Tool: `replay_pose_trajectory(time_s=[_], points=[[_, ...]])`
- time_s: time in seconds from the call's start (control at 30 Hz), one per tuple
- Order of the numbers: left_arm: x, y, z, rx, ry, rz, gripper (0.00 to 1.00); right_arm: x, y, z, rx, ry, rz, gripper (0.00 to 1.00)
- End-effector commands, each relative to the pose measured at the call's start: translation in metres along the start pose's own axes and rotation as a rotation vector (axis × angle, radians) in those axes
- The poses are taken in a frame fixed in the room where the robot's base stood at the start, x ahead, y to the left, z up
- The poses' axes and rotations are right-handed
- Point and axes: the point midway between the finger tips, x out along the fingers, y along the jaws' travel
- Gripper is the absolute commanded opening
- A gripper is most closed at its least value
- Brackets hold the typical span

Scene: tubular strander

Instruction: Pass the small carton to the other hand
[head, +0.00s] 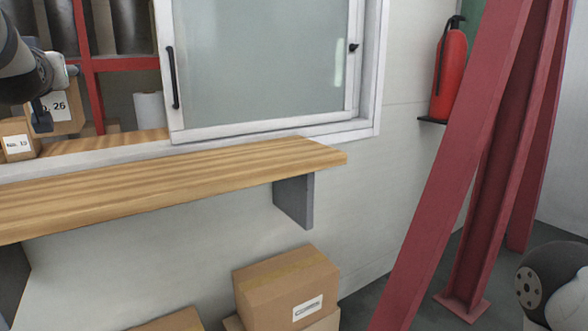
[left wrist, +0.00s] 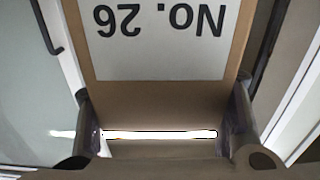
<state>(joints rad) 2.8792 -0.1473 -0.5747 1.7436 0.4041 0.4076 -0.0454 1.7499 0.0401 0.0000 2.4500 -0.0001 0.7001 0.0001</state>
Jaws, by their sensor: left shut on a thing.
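A brown carton with a white label reading "No. 26" (head: 68,105) is at the upper left in the head view, at the window opening. My left gripper (head: 42,115) is at this carton, its arm partly covering the label. In the left wrist view the carton (left wrist: 160,95) fills the upper middle with its label upside down, and the left gripper's fingers (left wrist: 162,133) are on both sides of it. Whether the carton touches the surface below is unclear. My right gripper is out of view; only part of my right arm shows at the lower right.
A smaller labelled carton (head: 17,140) stands left of the held one. The wooden shelf (head: 180,180) is bare. A sliding window (head: 260,65) closes the opening's right side. Larger boxes (head: 288,285) lie below. Red steel beams (head: 455,150) and a fire extinguisher (head: 450,72) are at right.

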Motion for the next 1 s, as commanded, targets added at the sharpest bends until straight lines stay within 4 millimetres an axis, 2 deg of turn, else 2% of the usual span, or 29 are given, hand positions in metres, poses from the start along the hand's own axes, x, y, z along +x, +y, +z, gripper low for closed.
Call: replay_pose_trajectory(time_s=[0.03, 0.27, 0.37, 0.6, 0.7, 1.0], points=[[0.0, 0.0, -0.003, -0.001, 0.005, 0.0, 0.14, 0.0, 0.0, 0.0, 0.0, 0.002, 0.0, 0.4], [-0.051, 0.037, 0.053, 0.002, -0.001, 0.133, 0.14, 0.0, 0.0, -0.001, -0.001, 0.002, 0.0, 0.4], [-0.08, 0.06, 0.085, 0.002, -0.003, 0.215, 0.14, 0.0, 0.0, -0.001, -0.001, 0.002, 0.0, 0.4], [-0.169, 0.128, 0.182, 0.003, -0.012, 0.457, 0.14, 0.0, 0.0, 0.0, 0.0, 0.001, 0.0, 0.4], [-0.198, 0.15, 0.212, 0.003, -0.011, 0.535, 0.14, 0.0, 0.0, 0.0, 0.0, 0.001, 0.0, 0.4], [-0.25, 0.19, 0.265, -0.001, -0.002, 0.676, 0.14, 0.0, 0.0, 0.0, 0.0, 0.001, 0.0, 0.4]])
